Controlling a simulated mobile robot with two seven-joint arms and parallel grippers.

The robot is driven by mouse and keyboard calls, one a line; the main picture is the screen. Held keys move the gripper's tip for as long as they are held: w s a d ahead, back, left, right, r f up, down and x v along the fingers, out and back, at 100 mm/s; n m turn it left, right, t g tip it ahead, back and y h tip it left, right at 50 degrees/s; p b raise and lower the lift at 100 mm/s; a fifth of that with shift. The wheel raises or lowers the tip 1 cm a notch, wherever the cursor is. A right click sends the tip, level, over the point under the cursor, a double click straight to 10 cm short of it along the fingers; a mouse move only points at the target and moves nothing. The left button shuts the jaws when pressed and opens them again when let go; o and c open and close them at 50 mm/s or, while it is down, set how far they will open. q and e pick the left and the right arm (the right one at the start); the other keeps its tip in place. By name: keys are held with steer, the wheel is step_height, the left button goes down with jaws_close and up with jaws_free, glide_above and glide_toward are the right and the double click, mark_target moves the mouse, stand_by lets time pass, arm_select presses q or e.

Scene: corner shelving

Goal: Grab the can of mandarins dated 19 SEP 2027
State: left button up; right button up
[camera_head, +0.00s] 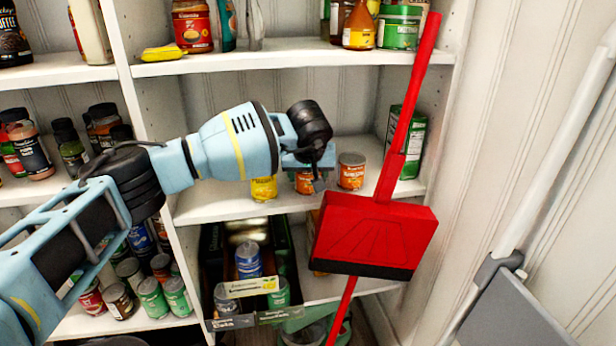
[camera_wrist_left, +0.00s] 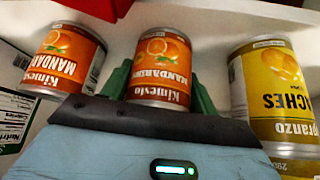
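Two orange mandarin cans stand side by side on the middle shelf, the middle can (camera_head: 305,183) and the right can (camera_head: 351,171). The left wrist view shows them upside down, as the middle can (camera_wrist_left: 160,68) and the left can (camera_wrist_left: 62,60). No date is readable on either. My left gripper (camera_head: 312,168) is at the middle can. In the wrist view its green fingers (camera_wrist_left: 160,88) lie on both sides of that can, close to its edges; whether they press on it is unclear. My right gripper is not in view.
A yellow peaches can (camera_head: 264,188) stands beside the middle can, also in the wrist view (camera_wrist_left: 268,90). A red dustpan (camera_head: 375,235) with a long handle hangs in front of the shelf's right part. A green box (camera_head: 413,145) stands behind the handle.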

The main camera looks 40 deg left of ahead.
arm_select(q)
steer(key=c, duration=0.5)
steer(key=shift+r, duration=0.2)
steer(key=shift+r, duration=0.6)
step_height(320, 180, up, 3)
steer(key=shift+f+p, duration=0.2)
steer(key=shift+p, duration=0.1)
steer(key=s+d, duration=0.8)
steer(key=s, duration=0.5)
steer(key=shift+s+d+r+p, duration=0.15)
steer(key=shift+s+r+p, duration=0.2)
steer(key=shift+r+p, duration=0.1)
